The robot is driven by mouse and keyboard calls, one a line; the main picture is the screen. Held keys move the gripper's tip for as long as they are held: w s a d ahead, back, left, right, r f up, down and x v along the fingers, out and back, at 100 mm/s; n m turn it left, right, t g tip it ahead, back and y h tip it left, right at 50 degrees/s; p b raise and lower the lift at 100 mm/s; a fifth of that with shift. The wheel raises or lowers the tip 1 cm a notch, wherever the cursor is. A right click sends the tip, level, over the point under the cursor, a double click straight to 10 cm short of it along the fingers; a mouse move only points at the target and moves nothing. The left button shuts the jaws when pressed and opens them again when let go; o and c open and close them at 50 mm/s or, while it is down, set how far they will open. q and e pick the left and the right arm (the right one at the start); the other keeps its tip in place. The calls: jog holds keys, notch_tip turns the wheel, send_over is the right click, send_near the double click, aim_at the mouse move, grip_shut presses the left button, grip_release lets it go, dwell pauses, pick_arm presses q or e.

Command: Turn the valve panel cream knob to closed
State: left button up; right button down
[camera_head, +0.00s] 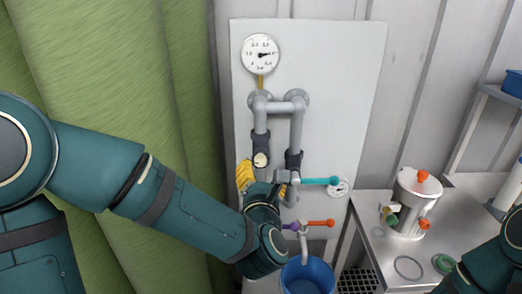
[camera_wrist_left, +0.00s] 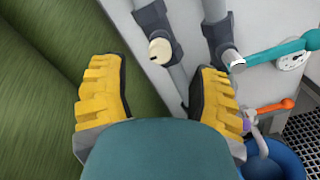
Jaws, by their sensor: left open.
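The cream knob (camera_head: 260,160) is a small round knob on the dark valve body of the left grey pipe, on the white valve panel (camera_head: 340,75). It also shows in the left wrist view (camera_wrist_left: 160,50), above and between the yellow fingers. My left gripper (camera_wrist_left: 157,78) is open, with its fingers wide apart and nothing between them. In the head view my left gripper (camera_head: 264,180) is at the panel, just below the knob and partly hidden by my own wrist. The fingers appear apart from the knob. Of my right arm, only a link shows at the lower right.
A teal lever (camera_head: 320,181) and an orange lever (camera_head: 320,223) stick out to the right of the pipes. A blue bucket (camera_head: 307,277) stands below. A steel table (camera_head: 460,205) with a white vessel (camera_head: 414,200) is at right. A green curtain (camera_head: 110,60) hangs at left.

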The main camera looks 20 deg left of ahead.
aim_at(261, 162)
pick_arm(q)
jog(key=x, duration=0.7)
jog(key=shift+f, duration=0.15)
jog(key=shift+c, duration=0.4)
grip_shut()
